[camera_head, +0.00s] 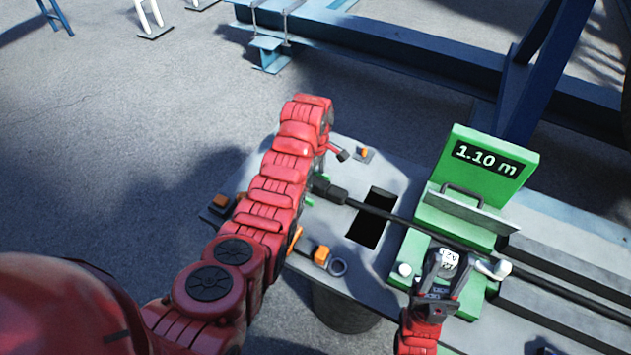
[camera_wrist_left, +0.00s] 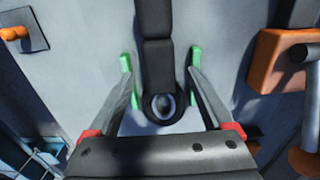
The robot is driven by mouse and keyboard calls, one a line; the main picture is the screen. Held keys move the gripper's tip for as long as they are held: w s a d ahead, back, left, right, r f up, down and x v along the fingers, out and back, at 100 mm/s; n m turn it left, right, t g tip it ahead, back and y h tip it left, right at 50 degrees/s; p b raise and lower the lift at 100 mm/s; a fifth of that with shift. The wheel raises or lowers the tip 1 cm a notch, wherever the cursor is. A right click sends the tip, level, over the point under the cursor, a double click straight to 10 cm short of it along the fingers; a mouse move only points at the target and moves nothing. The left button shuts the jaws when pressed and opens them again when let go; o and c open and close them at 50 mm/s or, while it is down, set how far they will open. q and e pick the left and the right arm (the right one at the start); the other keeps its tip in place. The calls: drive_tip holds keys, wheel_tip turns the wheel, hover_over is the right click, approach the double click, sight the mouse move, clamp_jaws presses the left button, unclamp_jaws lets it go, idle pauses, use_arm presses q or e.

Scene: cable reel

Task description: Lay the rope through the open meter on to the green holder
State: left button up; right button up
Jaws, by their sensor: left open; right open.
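The rope (camera_head: 402,219) is black and runs across the base of the green meter (camera_head: 453,224), whose panel reading 1.10 m stands raised. Its thick black end (camera_head: 330,190) lies over the table left of a dark opening. In the left wrist view the rope end (camera_wrist_left: 157,60), with a ring at its tip, is between the fingers of my open left gripper (camera_wrist_left: 160,75). Green pieces (camera_wrist_left: 125,75) flank it; I cannot tell whether they belong to the green holder. My forearm hides much there in the head view. My right gripper (camera_head: 440,275) is open at the meter's front edge.
The grey table (camera_head: 385,180) has a dark rectangular opening (camera_head: 370,220). Orange-handled clamps (camera_head: 320,255) and a grey ring (camera_head: 338,267) are near its left end. Rails (camera_head: 560,270) extend right of the meter. A blue beam (camera_head: 400,62) lies behind.

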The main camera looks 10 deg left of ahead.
use_arm(q)
wheel_tip(320, 180, up, 2)
drive_tip(key=shift+w+r+b, duration=0.1)
drive_tip(key=shift+b, duration=0.25)
wheel_tip(320, 180, up, 5)
drive_tip(key=shift+p, duration=0.9)
wheel_tip(320, 180, up, 7)
drive_tip(key=p, duration=0.6)
drive_tip(key=shift+r, duration=0.2)
